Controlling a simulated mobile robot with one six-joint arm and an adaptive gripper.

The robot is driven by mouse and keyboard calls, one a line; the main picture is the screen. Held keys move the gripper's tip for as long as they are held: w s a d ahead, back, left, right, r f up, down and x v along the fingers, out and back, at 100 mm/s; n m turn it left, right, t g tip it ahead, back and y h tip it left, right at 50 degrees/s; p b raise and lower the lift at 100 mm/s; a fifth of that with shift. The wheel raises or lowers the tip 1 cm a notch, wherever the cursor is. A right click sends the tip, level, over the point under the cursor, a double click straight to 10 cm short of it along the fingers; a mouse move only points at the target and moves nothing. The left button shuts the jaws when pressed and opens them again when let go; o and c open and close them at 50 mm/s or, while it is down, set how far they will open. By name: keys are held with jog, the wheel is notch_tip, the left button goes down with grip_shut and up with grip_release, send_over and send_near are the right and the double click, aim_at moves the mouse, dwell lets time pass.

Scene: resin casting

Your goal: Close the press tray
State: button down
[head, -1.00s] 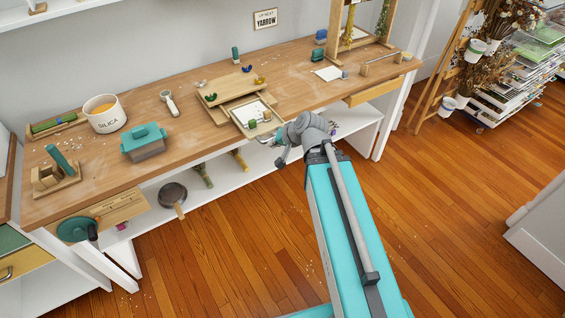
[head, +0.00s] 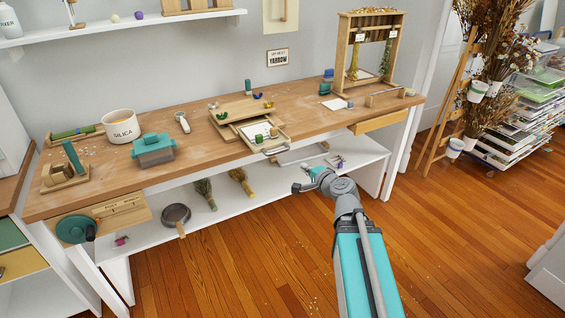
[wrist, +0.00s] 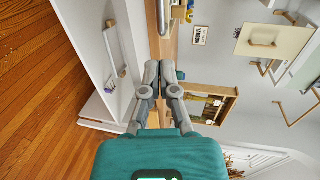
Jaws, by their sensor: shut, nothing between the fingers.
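The press tray (head: 281,136) is a pale wooden drawer with a white sheet and small green pieces on it. It sticks out of the front of the wooden press (head: 229,131), past the bench's front edge. A grey bar handle (head: 277,150) is on its front. My gripper (head: 298,187) is in front of the bench, below and to the right of the handle, apart from it. In the wrist view my gripper (wrist: 160,66) has its fingers together, holding nothing. A grey bar at the top of that view may be the tray handle; I cannot tell.
The wooden bench (head: 204,150) holds a silica pot (head: 121,130), a teal-lidded box (head: 153,152) and a drying frame (head: 343,50). A white lower shelf (head: 228,212) bears a pan (head: 175,216) and dried bunches. The floor before the bench is clear.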

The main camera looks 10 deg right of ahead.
aim_at(280, 152)
jog(key=shift+w, duration=0.1)
dwell(0.3)
jog(key=b+x, duration=0.3)
jog(key=x, duration=1)
jog(key=shift+w+a+f, duration=0.1)
jog(key=shift+w+a, duration=0.2)
